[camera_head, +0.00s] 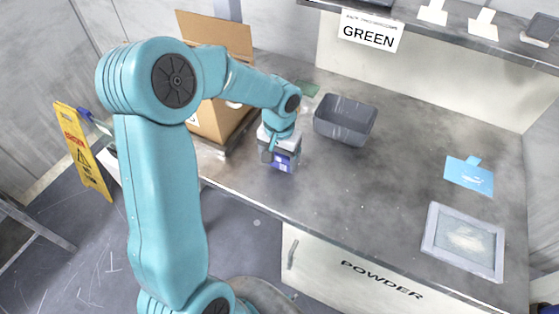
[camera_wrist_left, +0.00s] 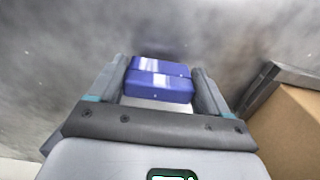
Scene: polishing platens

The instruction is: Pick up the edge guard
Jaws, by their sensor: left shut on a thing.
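The edge guard is a small blue block with pale markings (camera_head: 285,160), near the front edge of the grey worktop. My left gripper (camera_head: 279,152) points down over it and is shut on it. In the left wrist view the blue edge guard (camera_wrist_left: 159,88) sits between the two fingers of my left gripper (camera_wrist_left: 160,76), with a pale part below it. Whether it touches the worktop or is just above it I cannot tell. My right gripper is not in view.
A grey bin (camera_head: 345,121) stands behind and right of the gripper. An open cardboard box (camera_head: 212,122) is close on the left; its side shows in the wrist view (camera_wrist_left: 291,130). A blue card (camera_head: 469,177) and grey framed tray (camera_head: 463,240) lie right. The middle worktop is clear.

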